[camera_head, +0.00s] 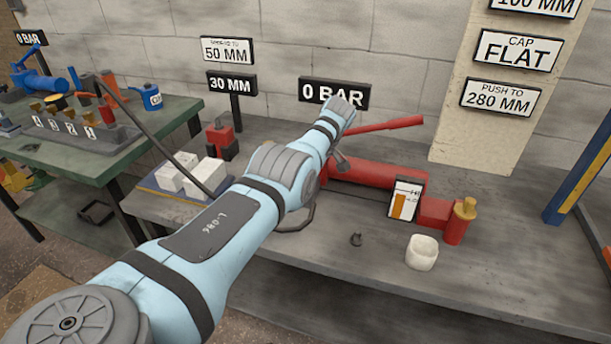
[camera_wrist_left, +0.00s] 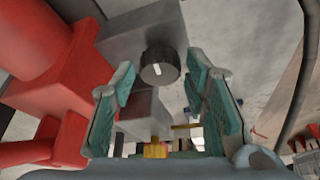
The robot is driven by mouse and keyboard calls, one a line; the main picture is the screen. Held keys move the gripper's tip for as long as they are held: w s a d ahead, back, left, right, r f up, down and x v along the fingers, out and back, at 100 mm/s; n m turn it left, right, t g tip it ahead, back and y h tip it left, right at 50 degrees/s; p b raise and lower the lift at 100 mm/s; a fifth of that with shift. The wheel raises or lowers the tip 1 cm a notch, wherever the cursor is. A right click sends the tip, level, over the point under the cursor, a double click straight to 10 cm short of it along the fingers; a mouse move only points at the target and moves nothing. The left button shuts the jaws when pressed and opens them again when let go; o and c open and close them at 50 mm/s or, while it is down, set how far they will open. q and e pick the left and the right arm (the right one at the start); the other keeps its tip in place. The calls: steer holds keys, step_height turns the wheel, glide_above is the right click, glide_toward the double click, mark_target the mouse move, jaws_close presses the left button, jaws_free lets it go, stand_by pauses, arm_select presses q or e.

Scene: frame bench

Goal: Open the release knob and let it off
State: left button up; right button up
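The release knob (camera_wrist_left: 160,66) is a round black knob with a short white mark, on a grey metal block (camera_wrist_left: 150,32) in the left wrist view. My left gripper (camera_wrist_left: 161,72) is open, its teal fingers on either side of the knob with a small gap showing at each side. In the head view my left arm reaches over the left end of the red pump (camera_head: 370,173) and hides the knob and the gripper fingers. The pump has a red lever (camera_head: 386,127) and a gauge (camera_head: 404,200) with an orange bar low on its scale. My right gripper is out of view.
A 0 BAR sign (camera_head: 334,93) stands behind the pump. White blocks (camera_head: 205,175) and a red jack (camera_head: 220,138) stand left of my arm.

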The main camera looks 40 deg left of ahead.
arm_select(q)
steer(key=v, duration=1.2)
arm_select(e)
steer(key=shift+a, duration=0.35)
arm_select(q)
steer(key=shift+a, duration=0.1)
